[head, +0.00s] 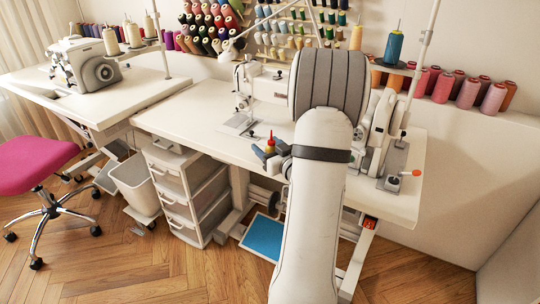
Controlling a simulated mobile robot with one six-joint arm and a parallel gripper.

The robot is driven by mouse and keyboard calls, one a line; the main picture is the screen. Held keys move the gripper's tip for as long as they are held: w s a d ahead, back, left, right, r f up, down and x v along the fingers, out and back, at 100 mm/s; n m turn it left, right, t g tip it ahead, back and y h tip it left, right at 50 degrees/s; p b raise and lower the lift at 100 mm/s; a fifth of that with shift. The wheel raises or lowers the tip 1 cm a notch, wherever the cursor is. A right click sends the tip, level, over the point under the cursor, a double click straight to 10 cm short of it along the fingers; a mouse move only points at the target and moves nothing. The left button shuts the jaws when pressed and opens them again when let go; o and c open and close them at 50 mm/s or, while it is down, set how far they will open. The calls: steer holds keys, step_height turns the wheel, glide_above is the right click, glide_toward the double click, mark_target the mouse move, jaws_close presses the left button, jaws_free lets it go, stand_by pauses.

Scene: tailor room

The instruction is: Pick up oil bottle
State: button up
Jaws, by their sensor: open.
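A small bottle with a red body and a yellowish lower part, which looks like the oil bottle (270,146), shows at the middle of the white sewing table (190,125), near its front edge. My gripper (270,154) is open, with its dark blue-grey fingers to the left and right of the bottle in the picture. Whether the fingers touch it cannot be told. The bottle's base is hidden by my gripper, and my arm hides much of the table to the right.
A sewing machine (383,130) stands to the right of my arm, with an orange-knobbed part (415,173) near it. Thread spools (467,92) line the back wall. White drawers (180,193) stand below; a pink chair (35,167) is at left.

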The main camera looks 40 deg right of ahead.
steer(key=c, duration=1.1)
steer(key=shift+r, duration=0.4)
steer(key=s+b, duration=0.3)
steer(key=s, duration=0.3)
steer(key=s+a+b, duration=0.1)
steer(key=s+b, duration=0.2)
steer(key=s, duration=0.3)
steer(key=s+b, duration=0.3)
steer(key=s, duration=0.3)
steer(key=shift+a+f, duration=0.15)
steer(key=shift+a, duration=0.1)
